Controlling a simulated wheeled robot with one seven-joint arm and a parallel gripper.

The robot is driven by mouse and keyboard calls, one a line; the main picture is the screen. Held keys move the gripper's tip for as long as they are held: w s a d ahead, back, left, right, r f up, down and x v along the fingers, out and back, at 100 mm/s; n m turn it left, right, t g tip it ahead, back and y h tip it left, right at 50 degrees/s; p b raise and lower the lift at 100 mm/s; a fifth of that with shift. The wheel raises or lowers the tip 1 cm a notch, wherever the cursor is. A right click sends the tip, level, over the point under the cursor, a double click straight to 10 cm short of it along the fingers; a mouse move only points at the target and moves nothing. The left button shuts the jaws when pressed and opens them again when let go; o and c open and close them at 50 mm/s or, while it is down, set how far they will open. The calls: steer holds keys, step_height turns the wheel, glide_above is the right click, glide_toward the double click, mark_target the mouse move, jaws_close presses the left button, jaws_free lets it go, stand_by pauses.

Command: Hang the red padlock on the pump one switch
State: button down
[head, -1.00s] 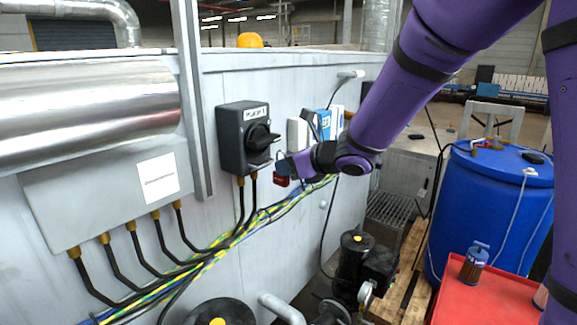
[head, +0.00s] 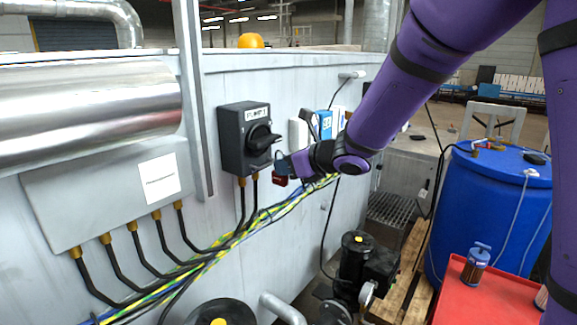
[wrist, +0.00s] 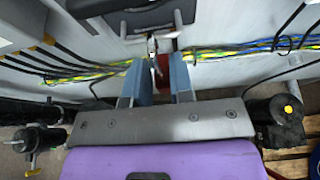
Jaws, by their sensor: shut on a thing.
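The pump one switch (head: 232,150) is a dark grey box with a black rotary handle and a "PUMP 1" label, mounted on the pale wall panel. Its lower part shows at the top of the wrist view (wrist: 112,8). Whether the shackle touches the handle, I cannot tell.
Black cables leave the switch's underside and join a yellow-green cable bundle (head: 225,242) along the wall. Small wall boxes (head: 324,124) are behind my gripper. A dark pump (head: 356,270) stands below. A blue drum (head: 490,205) and red table (head: 485,295) are at right.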

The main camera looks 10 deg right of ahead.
steer(key=shift+w+a, duration=1)
steer(key=shift+w+a+r, duration=0.15)
steer(key=shift+a+r, duration=0.1)
steer(key=shift+a, duration=0.1)
stand_by(1.1)
